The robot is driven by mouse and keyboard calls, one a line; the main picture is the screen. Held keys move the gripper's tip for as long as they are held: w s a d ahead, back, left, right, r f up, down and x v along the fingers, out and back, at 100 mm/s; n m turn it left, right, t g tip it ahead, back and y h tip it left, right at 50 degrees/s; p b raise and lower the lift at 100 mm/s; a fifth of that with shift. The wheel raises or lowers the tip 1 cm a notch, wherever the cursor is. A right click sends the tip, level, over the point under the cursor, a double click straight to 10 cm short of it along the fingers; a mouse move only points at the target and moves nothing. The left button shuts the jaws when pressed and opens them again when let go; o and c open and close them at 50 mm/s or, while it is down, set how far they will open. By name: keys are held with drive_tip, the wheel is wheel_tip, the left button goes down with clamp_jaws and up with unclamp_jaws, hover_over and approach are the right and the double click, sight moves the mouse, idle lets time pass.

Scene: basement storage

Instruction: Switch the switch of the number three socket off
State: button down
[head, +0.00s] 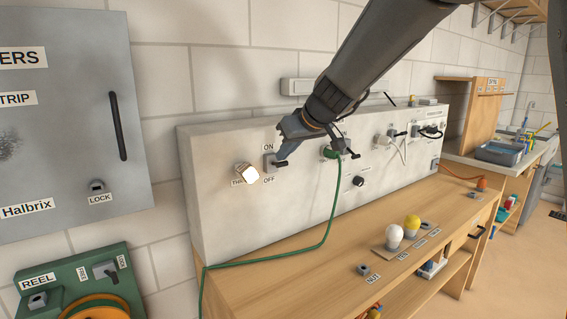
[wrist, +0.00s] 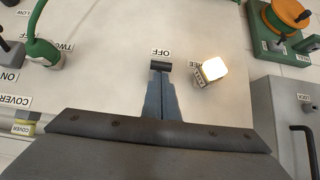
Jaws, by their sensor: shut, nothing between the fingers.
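The number three socket's switch (head: 269,163) is on the pale panel, between an ON label (head: 268,147) and an OFF label (head: 269,180). In the wrist view its dark lever (wrist: 160,66) shows right beside the upside-down OFF label (wrist: 161,52). A brightly lit lamp (head: 249,174) is left of the switch and partly covers the THREE label; it also shows in the wrist view (wrist: 213,69). My gripper (head: 281,158) is shut and empty, its fingertips (wrist: 161,74) right at the lever. I cannot tell whether they touch. My fingers hide the switch's body in the wrist view.
A green-cabled plug (head: 332,153) marked TWO is right of my gripper, its cable hanging over the bench. More plugs, switches and a dark knob (head: 359,181) lie further right. A grey cabinet (head: 60,120) and green reel (head: 85,285) are left.

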drive_tip(key=shift+d+f+b, duration=0.15)
drive_tip(key=shift+f+b, duration=0.15)
drive_tip(key=shift+b, duration=0.5)
drive_tip(key=shift+s+d+f+b, duration=0.1)
drive_tip(key=shift+s+f+b, duration=0.2)
drive_tip(key=shift+b, duration=0.8)
drive_tip(key=shift+s+d+f+b, duration=0.15)
drive_tip(key=shift+f+b, duration=0.4)
drive_tip(key=shift+b, duration=0.65)
drive_tip(key=f+b, duration=0.1)
drive_tip(key=b, duration=0.2)
drive_tip(key=f+b, duration=0.2)
drive_tip(key=b, duration=0.1)
drive_tip(key=shift+s+d+f+b, duration=0.15)
drive_tip(key=shift+s+f+b, duration=0.15)
drive_tip(key=shift+s, duration=0.05)
drive_tip(key=shift+s+f, duration=0.1)
drive_tip(key=shift+f, duration=0.2)
